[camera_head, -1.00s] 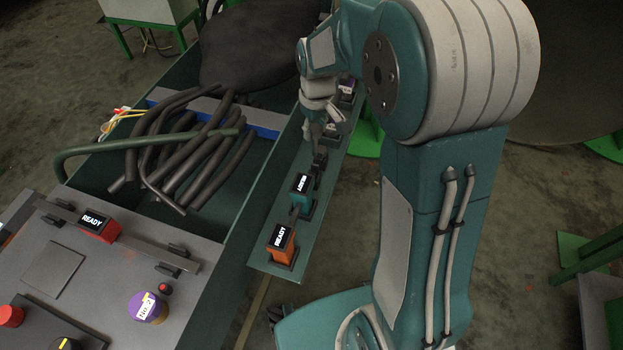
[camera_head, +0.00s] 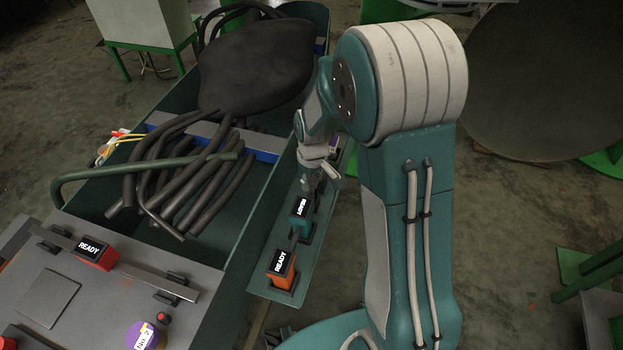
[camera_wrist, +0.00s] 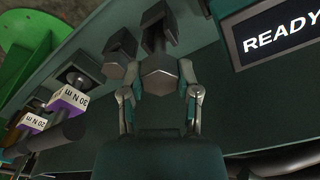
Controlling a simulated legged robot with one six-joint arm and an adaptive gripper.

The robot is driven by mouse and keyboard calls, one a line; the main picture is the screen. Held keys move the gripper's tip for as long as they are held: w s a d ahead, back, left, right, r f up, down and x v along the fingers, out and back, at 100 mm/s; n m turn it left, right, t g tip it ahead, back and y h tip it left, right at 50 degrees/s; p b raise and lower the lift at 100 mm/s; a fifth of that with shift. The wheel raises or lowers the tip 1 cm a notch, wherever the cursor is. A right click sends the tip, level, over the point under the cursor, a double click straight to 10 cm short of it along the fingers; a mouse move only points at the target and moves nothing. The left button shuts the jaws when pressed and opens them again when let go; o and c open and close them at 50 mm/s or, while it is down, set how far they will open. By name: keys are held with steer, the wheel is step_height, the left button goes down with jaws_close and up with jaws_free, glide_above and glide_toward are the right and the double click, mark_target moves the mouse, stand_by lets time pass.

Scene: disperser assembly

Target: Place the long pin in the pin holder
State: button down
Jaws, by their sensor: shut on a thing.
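My gripper (camera_head: 318,185) is low over the narrow green side shelf in the head view, behind the teal READY block. In the wrist view my gripper (camera_wrist: 160,98) has its two fingers on either side of a dark grey hex-headed pin (camera_wrist: 158,72) and is shut on it. The pin's shaft runs up the picture from the head toward a dark fitting. A second, similar hex-headed pin (camera_wrist: 118,62) stands just left of it, apart from the fingers. I cannot tell which part is the pin holder, or whether the held pin's far end is seated.
A teal READY block (camera_head: 301,208) and an orange READY block (camera_head: 281,268) sit on the shelf (camera_head: 312,262). Black hoses (camera_head: 185,180) fill the trough left of the shelf.

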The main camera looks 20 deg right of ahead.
steer(key=shift+f, duration=0.6)
steer(key=shift+c, duration=1.6)
jaws_free()
step_height(320, 180, up, 13)
steer(key=s+r+m+t, duration=0.2)
steer(key=s+r, duration=0.4)
steer(key=s, duration=0.4)
steer(key=s+r+m+t, duration=0.3)
steer(key=s+r, duration=0.3)
steer(key=s, duration=0.5)
steer(key=shift+s, duration=0.15)
steer(key=shift+d+r, duration=0.1)
